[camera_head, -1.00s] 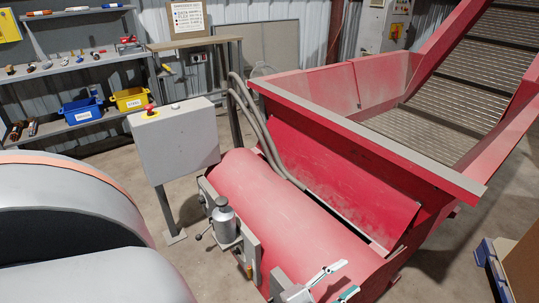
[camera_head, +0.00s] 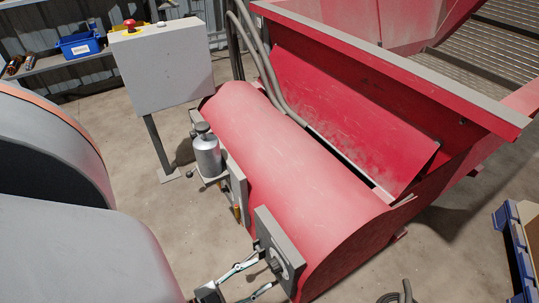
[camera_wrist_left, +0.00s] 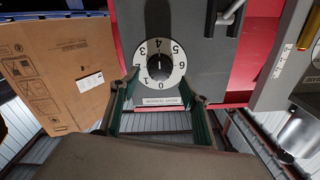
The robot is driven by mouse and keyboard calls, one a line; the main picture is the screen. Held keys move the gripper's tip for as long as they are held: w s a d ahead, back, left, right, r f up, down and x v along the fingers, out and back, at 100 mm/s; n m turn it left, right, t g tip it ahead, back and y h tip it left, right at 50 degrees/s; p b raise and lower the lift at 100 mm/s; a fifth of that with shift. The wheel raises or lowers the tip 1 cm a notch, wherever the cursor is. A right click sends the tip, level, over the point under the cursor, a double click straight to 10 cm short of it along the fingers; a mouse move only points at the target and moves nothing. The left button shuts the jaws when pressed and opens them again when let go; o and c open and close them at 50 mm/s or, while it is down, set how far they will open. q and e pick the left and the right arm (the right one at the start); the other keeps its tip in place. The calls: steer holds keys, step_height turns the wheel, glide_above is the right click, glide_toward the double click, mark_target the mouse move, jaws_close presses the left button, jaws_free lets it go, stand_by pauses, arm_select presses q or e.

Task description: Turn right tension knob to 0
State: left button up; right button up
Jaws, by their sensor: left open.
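The dial (camera_wrist_left: 143,54), a white ring with black numerals around a dark knob (camera_wrist_left: 160,67), is on a grey plate in the left wrist view. A pale mark shows on the knob, but I cannot tell its exact setting. The label (camera_wrist_left: 163,102) below is too small to read surely. In the head view the knob (camera_head: 275,265) sits on the upright plate (camera_head: 281,238) at the near end of the red cover. My left gripper (camera_head: 265,272) is open at the knob; its fingers (camera_wrist_left: 163,90) straddle the dial's lower part. Contact is unclear. My right gripper is out of view.
A silver canister (camera_head: 207,155) stands on a bracket beside the red cover (camera_head: 285,150). A grey control box (camera_head: 160,68) with a red button stands behind. A cardboard sheet (camera_wrist_left: 60,75) fills the left of the wrist view.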

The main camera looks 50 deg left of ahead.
mark_target(271, 268)
arm_select(q)
steer(key=shift+w+d, duration=0.15)
steer(key=shift+w, duration=1.8)
steer(key=c, duration=1.1)
